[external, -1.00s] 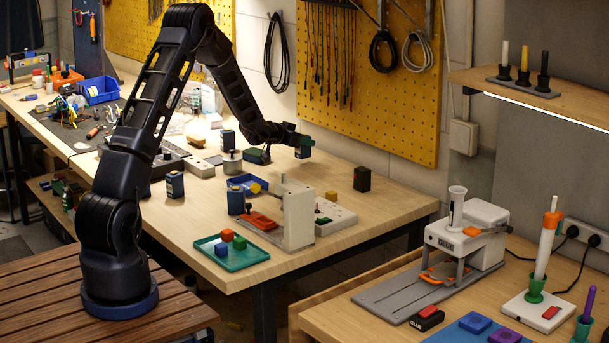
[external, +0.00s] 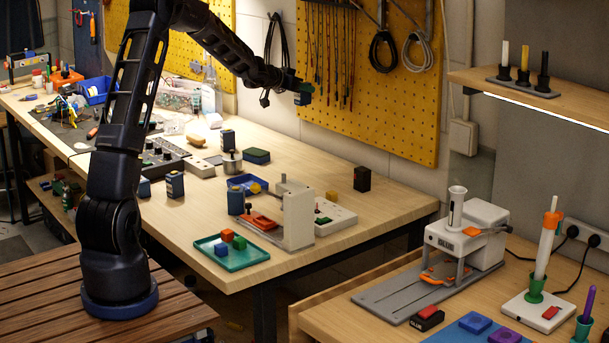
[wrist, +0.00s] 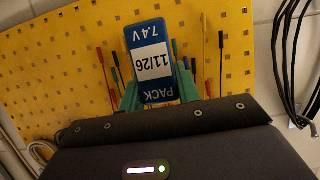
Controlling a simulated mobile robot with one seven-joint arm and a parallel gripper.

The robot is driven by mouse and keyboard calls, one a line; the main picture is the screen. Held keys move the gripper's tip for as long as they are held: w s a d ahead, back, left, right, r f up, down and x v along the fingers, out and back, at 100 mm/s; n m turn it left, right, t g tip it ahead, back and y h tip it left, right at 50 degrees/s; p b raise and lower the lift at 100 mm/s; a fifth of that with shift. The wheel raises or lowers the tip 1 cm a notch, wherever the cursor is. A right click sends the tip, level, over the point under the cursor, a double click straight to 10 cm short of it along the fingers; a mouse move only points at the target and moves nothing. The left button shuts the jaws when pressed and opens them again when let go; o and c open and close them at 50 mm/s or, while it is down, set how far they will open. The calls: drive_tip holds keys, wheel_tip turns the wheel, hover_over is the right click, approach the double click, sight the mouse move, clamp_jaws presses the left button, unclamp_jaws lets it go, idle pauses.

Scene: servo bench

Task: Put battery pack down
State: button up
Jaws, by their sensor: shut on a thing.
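The battery pack (wrist: 149,62) is blue with a white label, and its print reads upside down in the wrist view. My gripper (wrist: 158,90) is shut on it, with a green finger on each side. In the external view my gripper (external: 301,90) is raised high above the far part of the wooden bench, in front of the yellow pegboard. The pack (external: 302,99) shows there as a small dark blue block, clear of any surface.
The bench (external: 312,165) has free room at its far right, around a standing dark block (external: 362,179). A blue tray (external: 240,183), a teal tray (external: 232,262), a white stand (external: 298,215) and several dark blue blocks occupy its nearer part.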

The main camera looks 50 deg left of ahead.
drive_tip(key=shift+s+r, duration=0.1)
drive_tip(key=shift+r, duration=0.2)
drive_tip(key=s+a+r+n+g+y, duration=0.3)
drive_tip(key=s+a+n+y, duration=0.2)
drive_tip(key=s, duration=0.3)
drive_tip(key=s+a+r+n+g+y, duration=0.2)
drive_tip(key=s+a+n+g+y, duration=0.1)
drive_tip(key=s+a+n+y, duration=0.4)
drive_tip(key=s+d+f+n+g+y, duration=0.1)
drive_tip(key=s+f+n+g, duration=0.25)
drive_tip(key=s, duration=0.65)
drive_tip(key=s+f+n+g, duration=0.2)
drive_tip(key=s+g, duration=0.2)
drive_tip(key=s, duration=0.6)
drive_tip(key=shift+w+f, duration=0.1)
drive_tip(key=shift+f, duration=9.85)
drive_tip(key=shift+f, duration=0.1)
drive_tip(key=o, duration=1)
